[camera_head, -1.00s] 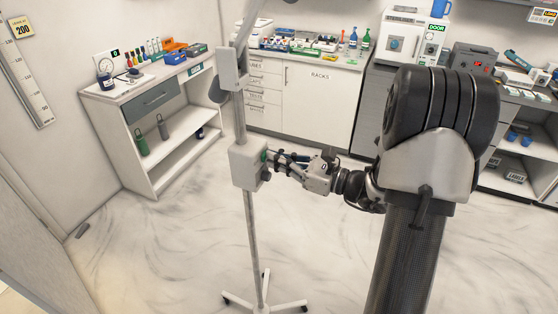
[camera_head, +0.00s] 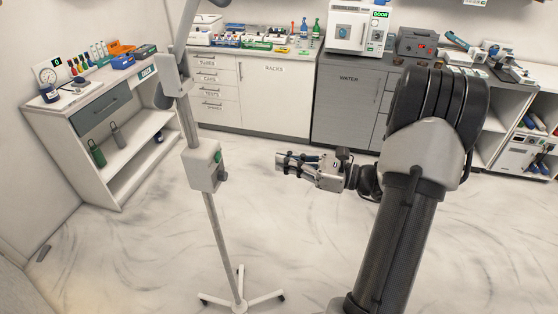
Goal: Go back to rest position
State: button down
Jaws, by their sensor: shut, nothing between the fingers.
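My gripper (camera_head: 281,163) is at the middle of the view, at the end of my bent arm, pointing left. Its fingers are shut with nothing between them. It is apart from the white control box (camera_head: 204,166) on the pole of a wheeled stand (camera_head: 218,235), with a clear gap between them. The box carries a green button on its right side.
A white shelf unit (camera_head: 110,185) with bottles stands at the left. White drawers and cabinets (camera_head: 275,95) and a grey cabinet (camera_head: 345,105) line the back wall, with equipment on top. The stand's wheeled foot (camera_head: 240,302) is on the floor. Floor between my arm and the cabinets is clear.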

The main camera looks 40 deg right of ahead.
dwell(0.4)
jog(key=s+a+r+n+g, duration=0.1)
jog(key=s+a+n+g, duration=0.1)
jog(key=a+n+g, duration=0.35)
jog(key=s+a+r+n+g, duration=0.1)
jog(key=s+a+n+g, duration=0.15)
jog(key=a, duration=0.65)
jog(key=s+a+r+n+g, duration=0.2)
jog(key=a+n+g, duration=0.15)
jog(key=a, duration=0.35)
jog(key=s+a+n+g+h, duration=0.3)
jog(key=s+a+n+h, duration=0.1)
jog(key=s+n, duration=0.45)
jog(key=s+d+n+t+h, duration=0.1)
jog(key=n+h, duration=0.1)
jog(key=n, duration=0.1)
jog(key=s+d+n+t+h, duration=0.1)
jog(key=n+t+h, duration=0.1)
jog(key=n, duration=0.1)
jog(key=s+d+r+n+t+h, duration=0.1)
jog(key=s+n+h, duration=0.1)
jog(key=n, duration=0.1)
jog(key=shift+d+t+b, duration=0.25)
jog(key=shift+b, duration=0.05)
jog(key=shift+s, duration=0.1)
